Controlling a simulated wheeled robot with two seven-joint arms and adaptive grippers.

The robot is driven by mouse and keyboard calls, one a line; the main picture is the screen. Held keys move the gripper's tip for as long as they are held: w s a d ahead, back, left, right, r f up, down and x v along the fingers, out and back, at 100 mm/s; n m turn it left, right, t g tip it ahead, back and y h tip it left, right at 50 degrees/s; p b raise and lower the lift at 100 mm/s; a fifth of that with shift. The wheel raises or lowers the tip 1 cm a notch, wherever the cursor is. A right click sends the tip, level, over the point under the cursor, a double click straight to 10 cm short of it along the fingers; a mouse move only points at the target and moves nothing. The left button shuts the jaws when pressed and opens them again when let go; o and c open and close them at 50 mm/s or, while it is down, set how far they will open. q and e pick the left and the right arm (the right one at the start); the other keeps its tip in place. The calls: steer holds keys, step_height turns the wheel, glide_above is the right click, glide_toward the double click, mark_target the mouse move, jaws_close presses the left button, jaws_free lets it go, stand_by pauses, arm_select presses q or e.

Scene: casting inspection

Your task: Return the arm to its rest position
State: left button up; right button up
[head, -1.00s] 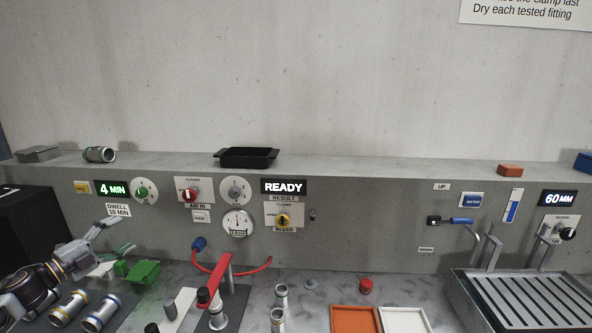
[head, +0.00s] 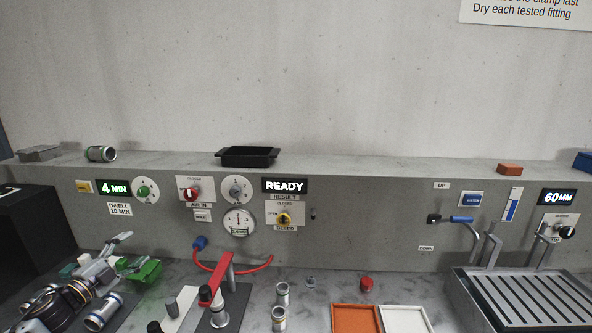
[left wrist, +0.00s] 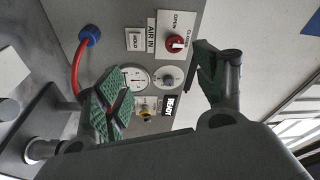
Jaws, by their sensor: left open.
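My left gripper (head: 128,252) is in the lower left of the head view. Its arm comes in from the lower left corner. The fingers are spread apart with nothing between them. In the left wrist view the green-padded fingers (left wrist: 155,88) stand wide apart in front of the control panel. Whether the gripper touches either cannot be told. My right gripper is not in view.
A red-handled clamp (head: 220,280) stands right of my left arm, with a red hose (head: 255,268) behind it. Upright fittings (head: 282,296), an orange tray (head: 355,318) and a white tray (head: 404,319) are further right. A panel with dials (head: 238,222) rises behind.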

arm_select(q)
steer(key=s+d+f+n+g+y, duration=0.35)
steer(key=s+d+f+n, duration=0.25)
steer(key=f, duration=0.3)
steer(key=s+d+f+n+g+y, duration=0.2)
steer(key=s+d+f+n+y, duration=0.3)
steer(key=f, duration=0.5)
steer(key=s+d+f+n+g+h, duration=0.2)
steer(key=s+d+g, duration=0.2)
steer(key=s+d, duration=0.55)
steer(key=s+d+f+n+g+h, duration=0.15)
steer(key=s+d+g, duration=0.4)
steer(key=s, duration=0.65)
step_height(320, 180, down, 33)
steer(key=s, duration=0.2)
steer(key=s+a+f+g, duration=0.1)
steer(key=s+f, duration=0.8)
steer(key=s, duration=0.2)
steer(key=s+a+f+g, duration=0.1)
steer(key=s+a+f, duration=0.1)
steer(key=s+f, duration=0.8)
steer(key=shift+s+a+f, duration=0.3)
steer(key=shift+s, duration=0.5)
